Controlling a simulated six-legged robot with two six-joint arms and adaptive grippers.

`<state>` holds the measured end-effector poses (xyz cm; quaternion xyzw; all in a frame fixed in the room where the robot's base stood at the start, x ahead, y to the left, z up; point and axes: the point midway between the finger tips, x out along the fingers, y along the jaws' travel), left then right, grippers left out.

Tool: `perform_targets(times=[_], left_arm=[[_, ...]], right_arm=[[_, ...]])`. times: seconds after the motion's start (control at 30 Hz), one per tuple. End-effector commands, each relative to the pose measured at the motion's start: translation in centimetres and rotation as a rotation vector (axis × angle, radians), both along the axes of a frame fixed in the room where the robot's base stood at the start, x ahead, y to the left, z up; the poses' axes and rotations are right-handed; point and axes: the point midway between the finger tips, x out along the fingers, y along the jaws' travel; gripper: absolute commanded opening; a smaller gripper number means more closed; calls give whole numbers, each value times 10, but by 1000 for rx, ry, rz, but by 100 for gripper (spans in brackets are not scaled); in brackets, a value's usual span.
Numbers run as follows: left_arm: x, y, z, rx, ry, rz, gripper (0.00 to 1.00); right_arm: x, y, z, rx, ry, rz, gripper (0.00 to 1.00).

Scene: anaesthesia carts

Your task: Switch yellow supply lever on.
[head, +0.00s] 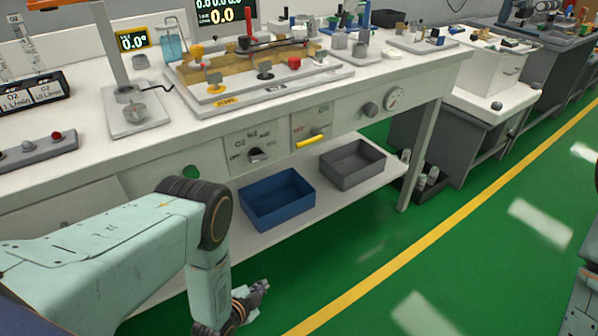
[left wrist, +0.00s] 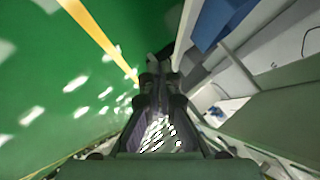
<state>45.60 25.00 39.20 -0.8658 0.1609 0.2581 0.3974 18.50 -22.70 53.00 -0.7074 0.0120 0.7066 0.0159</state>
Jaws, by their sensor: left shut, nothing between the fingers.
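The yellow supply lever (head: 312,141) sits on the front panel of the white bench, under the words at its right end. It lies nearly level, tilted slightly up to the right. My left gripper (head: 262,287) is low in front of the bench, below and left of the lever and well apart from it. In the left wrist view its fingers (left wrist: 158,75) are together with nothing between them. The lever cannot be made out in the left wrist view. My right gripper is not in view; only part of an arm shows at the right edge.
A blue bin (head: 277,199) and a grey bin (head: 352,164) stand on the lower shelf. Green floor with a yellow line (head: 420,243) is clear in front.

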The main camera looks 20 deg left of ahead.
Motion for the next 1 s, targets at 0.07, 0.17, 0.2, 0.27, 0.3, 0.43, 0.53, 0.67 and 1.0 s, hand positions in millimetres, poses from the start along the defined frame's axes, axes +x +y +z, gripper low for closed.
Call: perform_targets(times=[0.07,0.17,0.2,0.27,0.3,0.43,0.53,0.67,1.0], left_arm=[[26,1,-3,90,-125,-72,0],[57,0,6,227,-293,-160,0],[68,0,12,288,-361,-191,0],[83,-1,22,382,-463,-232,0],[91,-1,29,447,-529,-255,0],[114,-4,57,665,-735,-304,0],[126,-6,81,841,-883,-316,0],[134,-9,112,1074,-1059,-299,0],[131,-17,180,1632,-1353,-123,0]], right_arm=[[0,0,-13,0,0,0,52],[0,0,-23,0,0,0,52],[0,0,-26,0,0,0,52],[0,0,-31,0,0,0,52],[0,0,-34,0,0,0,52],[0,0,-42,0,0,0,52],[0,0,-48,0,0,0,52],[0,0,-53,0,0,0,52],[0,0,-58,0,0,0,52]])
